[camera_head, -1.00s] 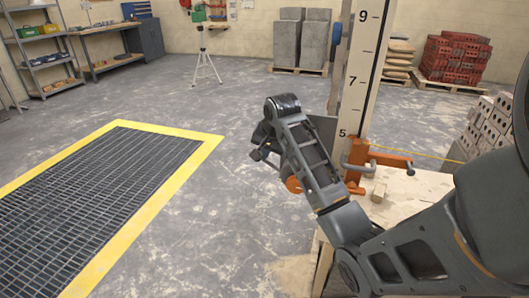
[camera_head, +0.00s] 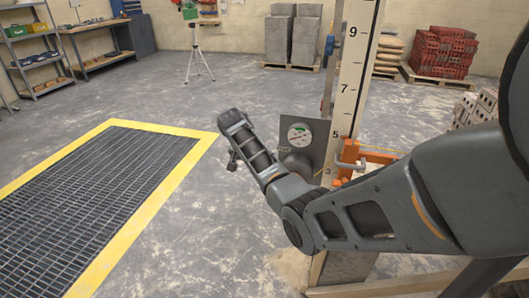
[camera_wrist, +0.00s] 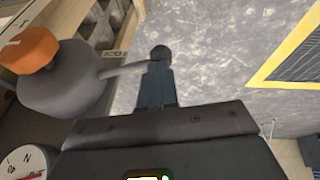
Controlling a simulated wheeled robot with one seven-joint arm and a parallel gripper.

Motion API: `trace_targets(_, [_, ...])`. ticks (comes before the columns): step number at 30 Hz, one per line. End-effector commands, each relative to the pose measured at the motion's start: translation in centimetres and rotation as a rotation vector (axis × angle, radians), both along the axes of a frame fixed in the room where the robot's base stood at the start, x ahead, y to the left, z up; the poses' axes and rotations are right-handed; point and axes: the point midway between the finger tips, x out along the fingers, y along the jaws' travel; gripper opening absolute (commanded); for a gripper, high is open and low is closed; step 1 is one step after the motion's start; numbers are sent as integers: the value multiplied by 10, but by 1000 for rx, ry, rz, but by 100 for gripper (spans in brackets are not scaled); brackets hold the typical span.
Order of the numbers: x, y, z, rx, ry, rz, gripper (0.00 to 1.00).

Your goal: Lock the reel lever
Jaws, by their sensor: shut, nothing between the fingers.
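Below the dial is a rounded grey part (camera_head: 296,162), partly hidden by my arm. In the wrist view, a grey round body (camera_wrist: 65,82) with an orange knob (camera_wrist: 30,50) stands at the left. A grey lever (camera_wrist: 122,69) sticks out from it towards my fingers. My gripper (camera_wrist: 160,54) is shut and empty, its tip close to the lever's end; I cannot tell whether they touch. My gripper (camera_head: 232,162) hangs left of the plate in the head view.
The numbered staff (camera_head: 355,80) stands at the right, with an orange clamp (camera_head: 350,155) on it. A yellow-edged floor grating (camera_head: 95,200) lies at the left. The floor between is clear. Bricks, sacks and grey blocks stand on pallets at the back.

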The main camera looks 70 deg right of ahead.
Motion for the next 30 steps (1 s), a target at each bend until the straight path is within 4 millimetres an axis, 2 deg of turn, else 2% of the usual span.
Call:
trace_targets(1, [2, 1, -5, -1, 39, 2, 0])
trace_targets(21, [-12, -1, 6, -1, 25, -3, 0])
trace_targets(30, [-14, -1, 5, -1, 25, -2, 0])
